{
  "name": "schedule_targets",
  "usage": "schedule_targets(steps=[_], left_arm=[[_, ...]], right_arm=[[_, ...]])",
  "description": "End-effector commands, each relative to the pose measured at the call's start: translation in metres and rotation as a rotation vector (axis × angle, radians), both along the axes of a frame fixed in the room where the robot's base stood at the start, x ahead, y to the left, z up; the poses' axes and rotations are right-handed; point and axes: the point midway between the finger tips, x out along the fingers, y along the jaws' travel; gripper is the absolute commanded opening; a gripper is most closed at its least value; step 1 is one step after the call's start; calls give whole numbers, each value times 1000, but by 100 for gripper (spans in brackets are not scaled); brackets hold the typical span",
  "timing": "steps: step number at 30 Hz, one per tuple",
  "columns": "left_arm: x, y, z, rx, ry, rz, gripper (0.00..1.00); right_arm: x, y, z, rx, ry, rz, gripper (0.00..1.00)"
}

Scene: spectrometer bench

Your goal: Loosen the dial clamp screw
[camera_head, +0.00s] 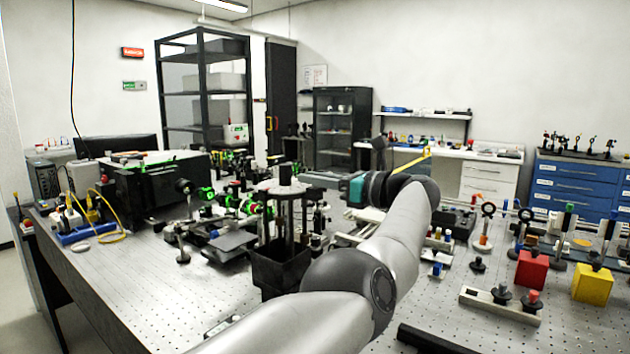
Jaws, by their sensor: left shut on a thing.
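My left arm comes up from the bottom middle and bends at the wrist above the optical table. I cannot make out the dial clamp screw. My right gripper is not in view.
The perforated optical table (140,300) is bare at front left. A black box (160,187) and green-ringed optics stand at back left. A red block (531,269), a yellow block (593,283) and several post mounts stand at right.

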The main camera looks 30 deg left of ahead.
Motion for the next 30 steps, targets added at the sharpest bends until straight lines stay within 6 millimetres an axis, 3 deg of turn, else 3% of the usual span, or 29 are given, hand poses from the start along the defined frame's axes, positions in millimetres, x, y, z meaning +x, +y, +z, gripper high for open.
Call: schedule_targets(steps=[6,7,15,24,30], left_arm=[[0,1,2,6,-2,1,0],[0,1,2,6,-2,2,22],[0,0,1,3,0,2,50],[0,0,4,2,-1,2,50],[-1,0,35,3,-5,2,50]], right_arm=[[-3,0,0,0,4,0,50],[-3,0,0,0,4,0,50],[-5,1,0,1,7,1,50],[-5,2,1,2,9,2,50],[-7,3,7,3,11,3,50]])
